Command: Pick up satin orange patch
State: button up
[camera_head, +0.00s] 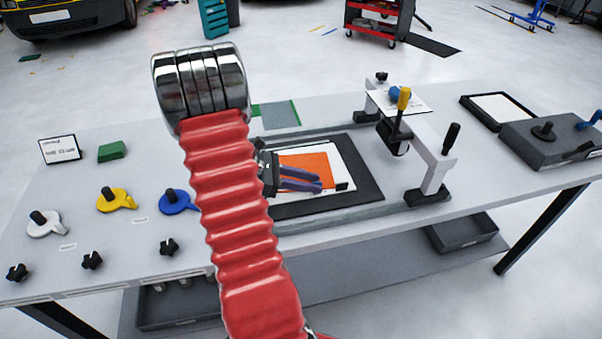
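The satin orange patch (312,164) is a flat orange sheet on a white backing sheet (347,172). Both are inside a dark frame (366,180) near the middle of the table. My gripper (318,183) reaches in from the left, with its two bluish fingers over the patch's lower part. The fingers appear slightly apart. I cannot tell whether they touch the patch. My red arm hides the left side of the frame, and my gripper hides part of the patch.
Yellow (117,201) and blue (177,202) handled pieces lie left of my arm. A grey box (552,140) and a black tray (498,107) occupy the right end.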

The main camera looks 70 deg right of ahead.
jog(key=shift+c, duration=0.4)
grip_shut()
dwell(0.4)
